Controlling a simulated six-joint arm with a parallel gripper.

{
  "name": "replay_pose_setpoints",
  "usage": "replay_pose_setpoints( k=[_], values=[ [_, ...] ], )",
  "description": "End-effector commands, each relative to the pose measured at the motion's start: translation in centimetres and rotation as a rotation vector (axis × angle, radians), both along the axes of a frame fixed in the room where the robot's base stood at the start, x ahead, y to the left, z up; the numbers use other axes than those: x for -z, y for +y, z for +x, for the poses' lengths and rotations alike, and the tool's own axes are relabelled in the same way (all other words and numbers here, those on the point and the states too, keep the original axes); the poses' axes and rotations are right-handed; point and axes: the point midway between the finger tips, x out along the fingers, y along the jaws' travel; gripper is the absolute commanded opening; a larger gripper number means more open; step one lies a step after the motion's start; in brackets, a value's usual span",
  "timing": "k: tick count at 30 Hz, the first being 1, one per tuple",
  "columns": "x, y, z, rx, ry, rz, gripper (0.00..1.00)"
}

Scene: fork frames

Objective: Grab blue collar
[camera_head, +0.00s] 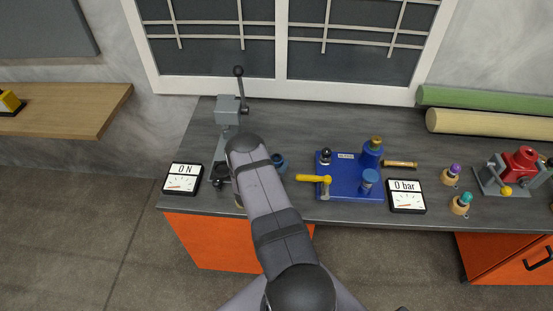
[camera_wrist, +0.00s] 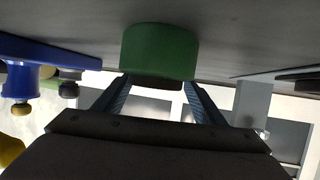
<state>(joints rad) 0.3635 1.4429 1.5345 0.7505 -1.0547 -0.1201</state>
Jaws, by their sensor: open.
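A dark blue ring-shaped piece (camera_head: 279,163), which looks like the blue collar, stands on the grey bench just right of my arm in the head view. I cannot make it out in the wrist view. My gripper (camera_wrist: 160,86) is open, its two fingers spread. A green cylinder (camera_wrist: 159,50) with a dark end sits at the fingertips, centred between them; I cannot tell whether they touch it. In the head view my arm hides the gripper and the green cylinder.
A lever press (camera_head: 228,110) and a gauge reading 0 N (camera_head: 183,179) stand left. A 0 bar gauge (camera_head: 406,196) lies beyond the board.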

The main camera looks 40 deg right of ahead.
Motion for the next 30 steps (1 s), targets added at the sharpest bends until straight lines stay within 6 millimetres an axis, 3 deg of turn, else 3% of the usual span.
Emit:
replay_pose_setpoints(
  k=[13,20,30],
  values=[
    [0.39,-0.77,0.37,0.001,0.001,-0.001,0.64],
    [0.37,-0.75,0.38,0.0,0.001,0.0,0.11],
    [0.1,-0.79,0.47,0.0,-0.002,-0.003,0.11]
  ],
)
